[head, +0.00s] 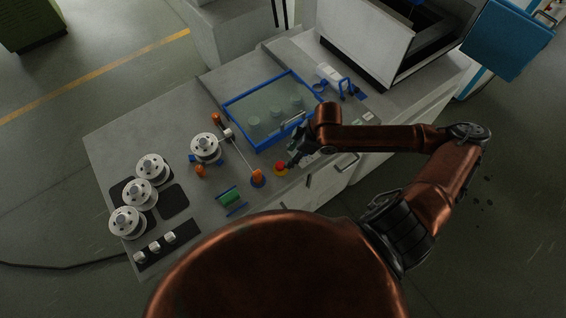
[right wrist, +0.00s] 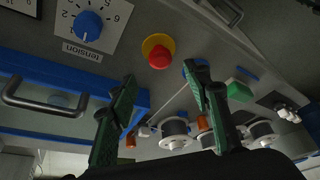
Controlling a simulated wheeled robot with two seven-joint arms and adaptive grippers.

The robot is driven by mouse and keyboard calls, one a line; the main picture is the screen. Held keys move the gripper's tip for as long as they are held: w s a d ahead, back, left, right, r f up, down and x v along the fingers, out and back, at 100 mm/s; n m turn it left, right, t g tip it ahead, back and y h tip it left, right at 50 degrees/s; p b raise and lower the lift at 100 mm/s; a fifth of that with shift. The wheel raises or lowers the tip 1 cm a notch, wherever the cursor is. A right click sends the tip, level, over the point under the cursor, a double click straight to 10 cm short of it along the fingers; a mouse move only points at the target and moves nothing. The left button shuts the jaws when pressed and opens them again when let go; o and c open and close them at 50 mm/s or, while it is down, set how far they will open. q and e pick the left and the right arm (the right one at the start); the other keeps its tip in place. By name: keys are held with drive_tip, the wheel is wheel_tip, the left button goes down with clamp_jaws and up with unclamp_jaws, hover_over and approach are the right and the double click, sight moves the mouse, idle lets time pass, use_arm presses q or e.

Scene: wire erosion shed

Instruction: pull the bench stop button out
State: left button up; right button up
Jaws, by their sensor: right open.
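The bench stop button (head: 281,167) is a red mushroom head on a yellow round base at the front edge of the bench (head: 190,95). It also shows in the right wrist view (right wrist: 160,57), just beyond my fingertips. My right gripper (head: 293,157) is beside and above the button in the head view. In the right wrist view my right gripper (right wrist: 160,72) has its two green-padded fingers wide apart with nothing between them. The button appears apart from both fingers. My left gripper is not in view.
A tension dial (right wrist: 88,26) is next to the button. A blue-framed clear-lidded tank (head: 226,103) stands behind it. Drawer handles (head: 347,162) stick out in front.

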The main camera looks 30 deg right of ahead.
sight(281, 165)
drive_tip(key=x, duration=0.7)
drive_tip(key=shift+w+a+f, duration=0.1)
drive_tip(key=shift+a+f, duration=0.05)
drive_tip(key=shift+f, duration=0.05)
drive_tip(key=shift+c, duration=0.5)
clamp_jaws()
